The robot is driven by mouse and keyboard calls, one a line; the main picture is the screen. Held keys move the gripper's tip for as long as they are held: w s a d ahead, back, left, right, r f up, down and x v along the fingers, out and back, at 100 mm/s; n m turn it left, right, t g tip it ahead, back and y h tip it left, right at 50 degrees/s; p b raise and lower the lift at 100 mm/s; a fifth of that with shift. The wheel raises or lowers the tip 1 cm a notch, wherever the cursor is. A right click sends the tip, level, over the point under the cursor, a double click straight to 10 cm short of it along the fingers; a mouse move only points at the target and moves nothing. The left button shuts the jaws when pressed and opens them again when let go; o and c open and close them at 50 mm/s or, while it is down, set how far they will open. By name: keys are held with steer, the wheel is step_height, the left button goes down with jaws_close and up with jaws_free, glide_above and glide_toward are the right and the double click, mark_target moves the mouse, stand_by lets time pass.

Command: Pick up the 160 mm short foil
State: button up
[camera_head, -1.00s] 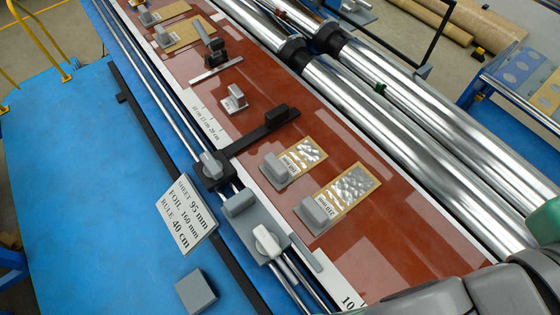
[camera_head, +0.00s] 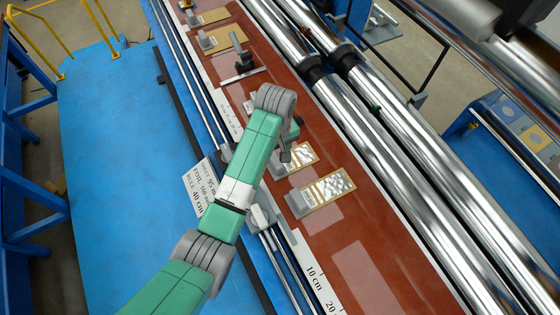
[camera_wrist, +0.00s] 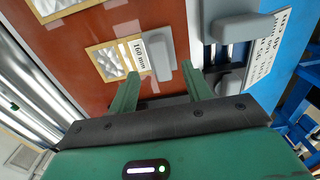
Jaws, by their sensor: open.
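The 160 mm short foil (camera_head: 305,154) lies flat on the red-brown sheet, a silver patch in a tan border with a grey block handle. In the wrist view the foil (camera_wrist: 112,62) is left of centre, its label reads 160 mm, and its grey handle (camera_wrist: 160,55) stands upright at its right end. My gripper (camera_wrist: 163,84) is open and empty, its two green fingers pointing toward the handle and apart from it. In the head view my gripper (camera_head: 286,155) is above the handle end of the foil and partly hides it.
A larger foil (camera_head: 330,187) with a grey handle lies just nearer on the sheet. Long shiny rollers (camera_head: 390,120) run along the right. A rail with grey blocks and a sign (camera_head: 203,187) are on the left. Other handled pieces (camera_head: 222,40) lie farther up the sheet.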

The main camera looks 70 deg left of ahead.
mark_target(276, 160)
steer(key=f, duration=0.5)
steer(key=shift+a+f, duration=0.25)
steer(key=shift+f, duration=0.15)
jaws_close()
steer(key=shift+r, duration=0.1)
